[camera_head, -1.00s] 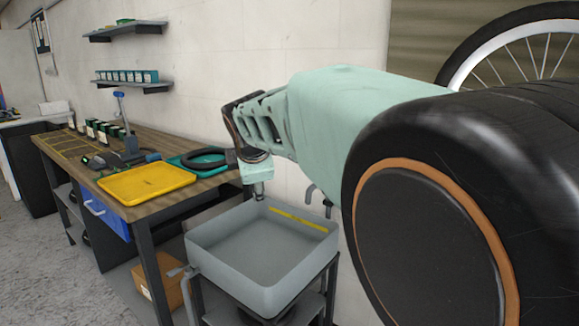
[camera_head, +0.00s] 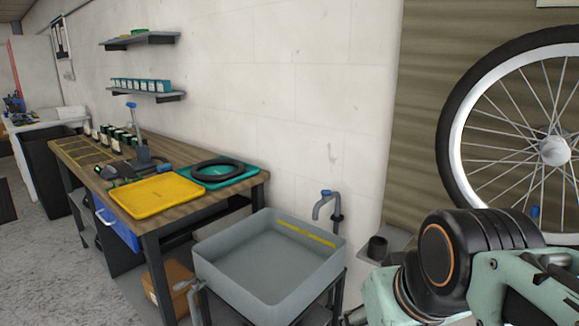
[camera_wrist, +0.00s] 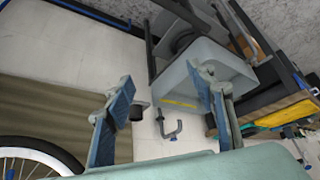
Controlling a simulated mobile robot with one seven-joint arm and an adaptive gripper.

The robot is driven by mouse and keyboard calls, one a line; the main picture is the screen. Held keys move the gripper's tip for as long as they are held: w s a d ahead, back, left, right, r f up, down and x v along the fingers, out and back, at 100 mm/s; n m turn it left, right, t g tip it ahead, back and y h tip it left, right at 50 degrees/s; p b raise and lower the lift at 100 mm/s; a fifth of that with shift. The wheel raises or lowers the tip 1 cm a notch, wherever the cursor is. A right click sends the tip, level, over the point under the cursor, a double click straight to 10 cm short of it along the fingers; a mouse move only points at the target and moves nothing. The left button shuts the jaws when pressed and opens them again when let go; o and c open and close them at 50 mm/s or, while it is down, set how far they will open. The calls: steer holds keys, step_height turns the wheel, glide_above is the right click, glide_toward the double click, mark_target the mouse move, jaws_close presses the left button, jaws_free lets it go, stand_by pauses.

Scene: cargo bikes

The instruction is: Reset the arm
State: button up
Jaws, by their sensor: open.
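My gripper (camera_wrist: 165,115) shows in the wrist view with its two blue-padded fingers spread wide apart and nothing between them. Beyond the fingers are the wall, the tap (camera_wrist: 169,128) and the grey sink (camera_wrist: 195,62). In the head view my arm is folded low at the right, and its gripper end is out of the picture or hidden there.
In the head view the grey sink (camera_head: 212,264) stands on a frame under a tap (camera_head: 328,203). A workbench (camera_head: 190,211) holds a yellow tray (camera_head: 157,196) and a teal tray (camera_head: 246,172) with a black ring (camera_head: 213,170). A bicycle wheel (camera_head: 455,145) hangs at the right.

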step_height(320, 180, up, 21)
steer(key=s+m+p, duration=0.1)
steer(key=s+p, duration=0.1)
steer(key=p, duration=2)
steer(key=shift+s+d+g, duration=0.2)
steer(key=shift+d+g, duration=0.1)
steer(key=shift+a+f, duration=0.1)
steer(key=shift+f, duration=0.05)
